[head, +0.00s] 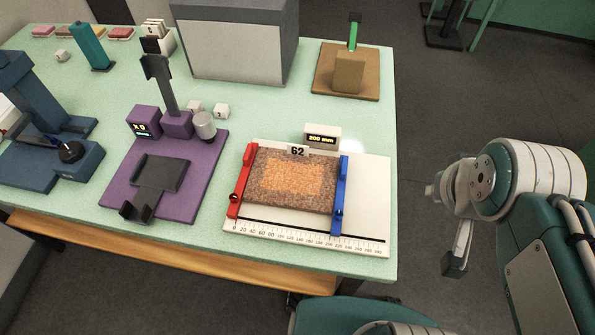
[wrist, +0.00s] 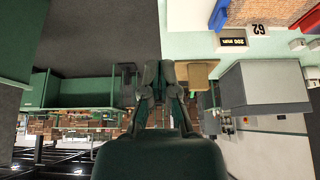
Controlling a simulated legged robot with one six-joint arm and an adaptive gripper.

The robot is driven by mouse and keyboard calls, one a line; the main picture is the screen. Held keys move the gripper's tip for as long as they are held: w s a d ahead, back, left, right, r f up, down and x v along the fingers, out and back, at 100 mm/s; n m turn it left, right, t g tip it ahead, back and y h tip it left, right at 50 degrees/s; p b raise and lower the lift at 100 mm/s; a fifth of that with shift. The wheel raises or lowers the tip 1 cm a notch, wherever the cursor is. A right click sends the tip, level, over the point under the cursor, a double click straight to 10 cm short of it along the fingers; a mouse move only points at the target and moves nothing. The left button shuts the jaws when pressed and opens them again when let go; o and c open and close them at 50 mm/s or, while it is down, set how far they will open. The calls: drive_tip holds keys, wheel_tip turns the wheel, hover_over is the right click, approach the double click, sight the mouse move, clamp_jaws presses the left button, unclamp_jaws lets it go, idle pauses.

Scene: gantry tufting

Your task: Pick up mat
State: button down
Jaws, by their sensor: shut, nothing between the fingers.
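The mat (head: 291,180) is a brown speckled rectangle with an orange middle. It lies flat on a white measuring board (head: 366,200), between a red bar (head: 242,181) on its left and a blue bar (head: 340,196) on its right. A tag reading 62 stands at its back edge. My gripper (wrist: 162,75) shows in the wrist view with its fingers together and nothing between them. In the head view my arm is off the table's right side, apart from the mat.
A small display reading 200 mm (head: 322,136) stands behind the mat. A purple stand (head: 200,184) is to its left, a grey box (head: 238,40) behind, and a wooden block on a brown base (head: 325,85) at the back right.

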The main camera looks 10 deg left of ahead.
drive_tip(key=c, duration=1.1)
unclamp_jaws()
drive_tip(key=o, duration=0.3)
drive_tip(key=shift+w+a+r, duration=0.1)
drive_tip(key=shift+w+a, duration=0.05)
drive_tip(key=shift+w, duration=0.05)
drive_tip(key=shift+o, duration=0.2)
drive_tip(key=m+g, duration=0.6)
drive_tip(key=m, duration=1.2)
hover_over(297, 146)
drive_tip(key=a, duration=0.1)
wheel_tip(297, 146, down, 6)
drive_tip(key=f, duration=0.5)
drive_tip(key=shift+w+d+f, duration=0.15)
drive_tip(key=shift+w+f, duration=0.1)
drive_tip(key=shift+w, duration=0.15)
drive_tip(key=shift+s+d+f, duration=0.15)
drive_tip(key=shift+d+f, duration=0.05)
drive_tip(key=shift+f, duration=1.1)
drive_tip(key=shift+s+d+f, duration=0.1)
drive_tip(key=shift+d+f, duration=0.1)
drive_tip(key=shift+f, duration=1.05)
